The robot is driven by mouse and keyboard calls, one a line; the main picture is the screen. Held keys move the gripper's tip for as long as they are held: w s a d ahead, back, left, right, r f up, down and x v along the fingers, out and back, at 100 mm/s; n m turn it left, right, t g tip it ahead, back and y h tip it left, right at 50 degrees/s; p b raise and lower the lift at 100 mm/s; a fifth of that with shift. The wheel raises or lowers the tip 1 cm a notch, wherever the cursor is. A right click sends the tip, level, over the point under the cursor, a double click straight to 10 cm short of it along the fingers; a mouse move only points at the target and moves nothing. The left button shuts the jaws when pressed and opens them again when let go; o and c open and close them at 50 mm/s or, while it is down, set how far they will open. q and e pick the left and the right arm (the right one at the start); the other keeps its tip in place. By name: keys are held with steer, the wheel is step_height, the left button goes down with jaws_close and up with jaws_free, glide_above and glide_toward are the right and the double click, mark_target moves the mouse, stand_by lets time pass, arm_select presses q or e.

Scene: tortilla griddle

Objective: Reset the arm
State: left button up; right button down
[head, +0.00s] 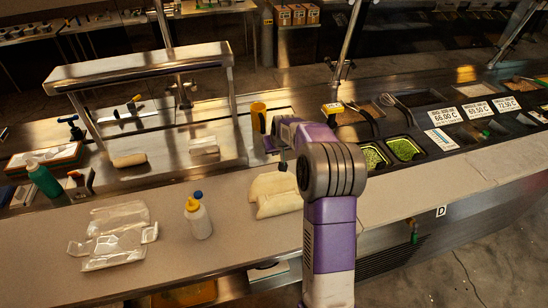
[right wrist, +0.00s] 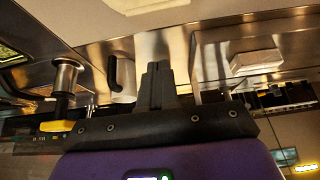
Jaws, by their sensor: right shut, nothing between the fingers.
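My right arm, purple and dark grey, comes up from the bottom of the head view and bends left over the counter. My left gripper is in neither view. A folded tortilla (head: 272,194) lies on the counter (head: 235,240) below the right gripper, apart from it.
A yellow-topped squeeze bottle (head: 198,220) and clear plastic packaging (head: 112,240) stand left on the counter. A metal shelf (head: 140,68) rises at back left. Food bins (head: 405,149) line the right. The right front counter is clear.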

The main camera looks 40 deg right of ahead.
steer(key=shift+s+a+r, duration=0.1)
steer(key=shift+s+r, duration=0.15)
steer(key=shift+r, duration=0.75)
